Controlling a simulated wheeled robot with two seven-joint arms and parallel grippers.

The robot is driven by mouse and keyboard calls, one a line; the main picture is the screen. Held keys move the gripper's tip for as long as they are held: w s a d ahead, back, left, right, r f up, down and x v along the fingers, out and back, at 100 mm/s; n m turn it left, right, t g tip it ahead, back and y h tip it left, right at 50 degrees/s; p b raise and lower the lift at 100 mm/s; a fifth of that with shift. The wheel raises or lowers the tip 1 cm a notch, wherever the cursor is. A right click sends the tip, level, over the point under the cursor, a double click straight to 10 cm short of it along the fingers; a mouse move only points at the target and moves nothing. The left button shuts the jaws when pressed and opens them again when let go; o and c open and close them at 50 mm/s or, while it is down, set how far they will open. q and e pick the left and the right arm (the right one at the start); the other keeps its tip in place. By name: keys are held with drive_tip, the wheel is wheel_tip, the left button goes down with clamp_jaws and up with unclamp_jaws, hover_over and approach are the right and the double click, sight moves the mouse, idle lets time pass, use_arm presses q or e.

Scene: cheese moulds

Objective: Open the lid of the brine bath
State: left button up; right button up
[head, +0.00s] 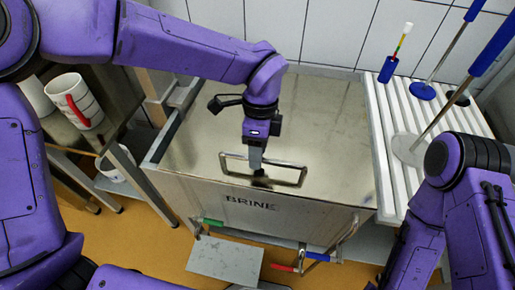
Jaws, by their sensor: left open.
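The brine bath (250,206) is a metal box marked "BRINE" in front of me. Its shiny flat lid (325,120) lies closed on top. A bar handle (300,176) stands near the lid's front edge. My left gripper (257,172) points down at the left half of the handle, its fingertips at or very close to the bar. It is open, and I cannot tell whether the bar is between the fingers. My right arm shows at the right edge, but its gripper is not in view.
A white ribbed drainboard (376,140) adjoins the bath on the right, with blue-handled tools (490,50) and a small brush (388,68). Green (213,222), red and blue valve levers sit below the front.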

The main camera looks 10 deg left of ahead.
use_arm(q)
clamp_jaws()
drive_tip(key=w+r+g+p, duration=0.1)
drive_tip(key=w+r+p, duration=0.5)
drive_tip(key=r+p, duration=0.6)
drive_tip(key=w+r+g+p, duration=0.1)
drive_tip(key=w+r+p, duration=0.5)
drive_tip(key=r+p, duration=0.6)
drive_tip(key=shift+r+g, duration=0.25)
drive_tip(key=shift+g, duration=0.05)
drive_tip(key=shift+s+a, duration=0.1)
